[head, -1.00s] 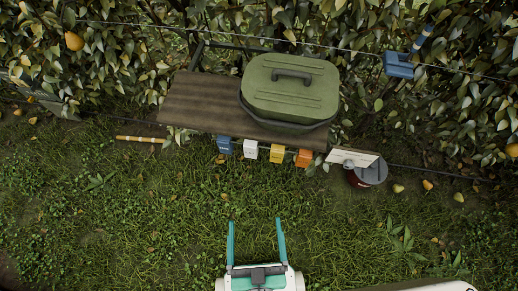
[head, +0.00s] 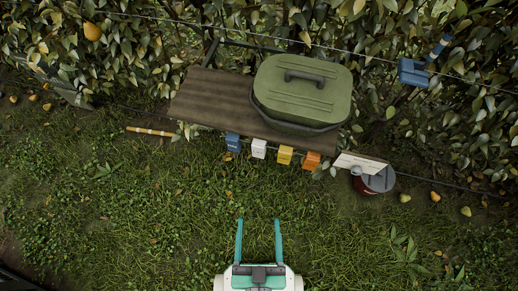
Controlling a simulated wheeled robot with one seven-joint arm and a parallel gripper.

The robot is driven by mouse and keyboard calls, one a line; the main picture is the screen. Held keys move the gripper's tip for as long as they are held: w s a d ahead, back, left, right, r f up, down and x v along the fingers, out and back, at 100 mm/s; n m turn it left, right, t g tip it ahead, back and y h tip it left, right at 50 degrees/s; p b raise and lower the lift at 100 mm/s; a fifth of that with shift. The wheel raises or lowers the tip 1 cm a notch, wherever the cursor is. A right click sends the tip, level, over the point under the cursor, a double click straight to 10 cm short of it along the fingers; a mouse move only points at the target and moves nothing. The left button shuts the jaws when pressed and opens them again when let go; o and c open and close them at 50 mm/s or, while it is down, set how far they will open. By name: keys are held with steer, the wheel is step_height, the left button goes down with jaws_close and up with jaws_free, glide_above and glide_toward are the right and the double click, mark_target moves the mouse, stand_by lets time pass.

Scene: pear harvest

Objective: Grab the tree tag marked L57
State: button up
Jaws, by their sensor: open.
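Several small tags hang in a row along the front edge of a brown wooden board: a blue tag (head: 233,142), a white tag (head: 259,148), a yellow tag (head: 285,154) and an orange tag (head: 312,160). The marks on them are too small to read, so I cannot tell which is L57. My gripper (head: 259,224) has two teal fingers, spread apart and empty.
The wooden board (head: 208,98) bears a green lidded box (head: 302,88). To its right are a white sign (head: 360,163) and a dark red can with a grey lid (head: 377,181). A striped stick (head: 150,131) lies left. A blue device (head: 413,72) hangs upper right. Open grass lies ahead.

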steer(key=w+f+m+h, duration=0.1)
steer(key=w+f+m, duration=0.5)
steer(key=f+m, duration=0.3)
steer(key=m+g+h, duration=0.2)
steer(key=m+h, duration=0.1)
steer(key=m, duration=2.7)
glide_toward(258, 155)
steer(key=w, duration=0.2)
steer(key=shift+f+x, duration=0.15)
steer(key=shift+x, duration=2.45)
steer(key=shift+f+x, duration=0.1)
steer(key=shift+x, duration=2.5)
steer(key=shift+s+d, duration=0.15)
steer(key=c, duration=1.1)
